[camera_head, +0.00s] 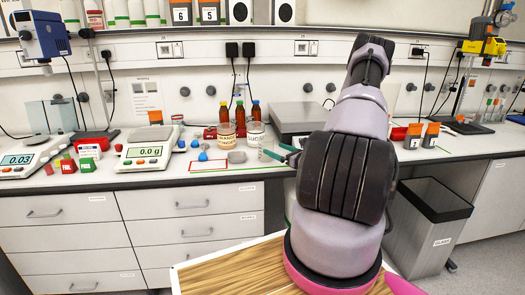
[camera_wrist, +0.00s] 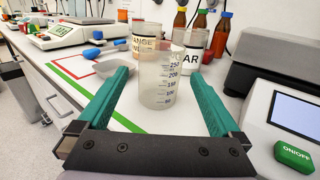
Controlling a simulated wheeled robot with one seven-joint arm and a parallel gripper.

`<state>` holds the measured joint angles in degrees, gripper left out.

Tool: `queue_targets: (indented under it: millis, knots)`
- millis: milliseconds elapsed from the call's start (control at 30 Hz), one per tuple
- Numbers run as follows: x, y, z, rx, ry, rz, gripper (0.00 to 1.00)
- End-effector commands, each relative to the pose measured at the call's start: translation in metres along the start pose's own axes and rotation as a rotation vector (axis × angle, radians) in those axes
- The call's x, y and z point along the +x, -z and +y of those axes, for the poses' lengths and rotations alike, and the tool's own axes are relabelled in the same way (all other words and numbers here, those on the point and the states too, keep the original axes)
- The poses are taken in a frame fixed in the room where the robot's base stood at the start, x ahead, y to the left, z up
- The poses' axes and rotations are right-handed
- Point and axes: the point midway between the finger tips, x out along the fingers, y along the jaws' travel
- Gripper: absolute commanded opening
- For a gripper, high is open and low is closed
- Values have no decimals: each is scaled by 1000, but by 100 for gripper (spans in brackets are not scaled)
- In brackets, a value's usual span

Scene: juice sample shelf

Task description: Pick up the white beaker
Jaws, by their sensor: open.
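The white beaker (camera_wrist: 157,92) is a clear, whitish cup with volume marks. It stands upright on the white bench, between and slightly beyond the teal fingers in the wrist view. My gripper (camera_wrist: 160,77) is open, with one finger to each side of the beaker, and I see a gap on both sides. In the head view my gripper (camera_head: 277,151) is low over the bench's front part, with the beaker (camera_head: 267,146) faint at its fingertips. The beaker's far side is partly hard to tell from the jars behind it.
Close behind stand the orange jar (camera_head: 226,136) and the sugar jar (camera_head: 255,134), with brown bottles (camera_head: 240,113) beyond.

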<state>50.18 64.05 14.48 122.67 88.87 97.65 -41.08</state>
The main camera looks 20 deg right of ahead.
Motion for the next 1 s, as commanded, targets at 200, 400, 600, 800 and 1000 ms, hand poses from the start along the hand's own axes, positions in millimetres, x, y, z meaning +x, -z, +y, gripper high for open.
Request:
queue_targets:
  millis: [200, 400, 600, 800, 1000]
  knots:
    - [22, 0, 0, -1, -1, 1, 100]
    - [46, 4, 1, -1, -3, 0, 100]
    - [71, 5, 0, -2, -3, 0, 100]
    - [74, 6, 0, -1, -2, 1, 100]
    - [74, 5, 0, -1, -2, 1, 54]
